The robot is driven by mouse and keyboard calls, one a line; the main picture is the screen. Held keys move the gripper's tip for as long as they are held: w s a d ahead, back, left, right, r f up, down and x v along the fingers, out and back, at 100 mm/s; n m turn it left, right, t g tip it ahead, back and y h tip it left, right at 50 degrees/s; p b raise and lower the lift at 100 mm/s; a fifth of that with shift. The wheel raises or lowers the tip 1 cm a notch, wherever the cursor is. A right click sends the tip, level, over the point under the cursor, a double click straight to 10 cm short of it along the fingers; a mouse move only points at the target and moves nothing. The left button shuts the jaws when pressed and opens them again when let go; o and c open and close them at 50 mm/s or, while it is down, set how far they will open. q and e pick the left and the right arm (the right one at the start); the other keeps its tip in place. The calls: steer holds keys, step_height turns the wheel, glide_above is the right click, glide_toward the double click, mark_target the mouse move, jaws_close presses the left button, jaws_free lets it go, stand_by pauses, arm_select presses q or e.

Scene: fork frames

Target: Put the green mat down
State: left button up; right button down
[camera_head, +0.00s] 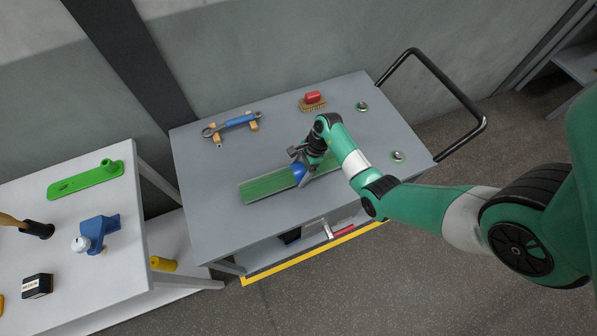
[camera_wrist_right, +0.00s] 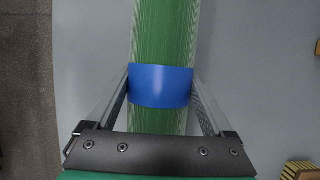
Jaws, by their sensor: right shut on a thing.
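The green mat (camera_head: 265,186) is a long strip with a blue band around it, over the front middle of the grey cart top (camera_head: 215,205). My right gripper (camera_head: 301,171) is shut on the mat at the blue band (camera_head: 299,174). In the right wrist view the blue band (camera_wrist_right: 161,87) sits between the two fingers of the gripper (camera_wrist_right: 161,80), and the green mat (camera_wrist_right: 164,30) runs on beyond it. Whether the mat touches the cart top or hangs just above it I cannot tell. The mat's right part is partly hidden by my arm. My left gripper is not in view.
On the cart are a blue-handled wrench (camera_head: 238,122) on wooden rests, a red-backed brush (camera_head: 313,99) and two small round pieces (camera_head: 362,106). The cart's black handle (camera_head: 470,105) is at right. The table (camera_head: 130,265) at left holds a green tray (camera_head: 88,180) and other objects.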

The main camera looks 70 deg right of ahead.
jaws_free()
steer(key=shift+f, duration=0.1)
steer(key=shift+r, duration=0.25)
steer(key=p+v, duration=0.4)
steer(key=v, duration=0.8)
steer(key=shift+f, duration=0.1)
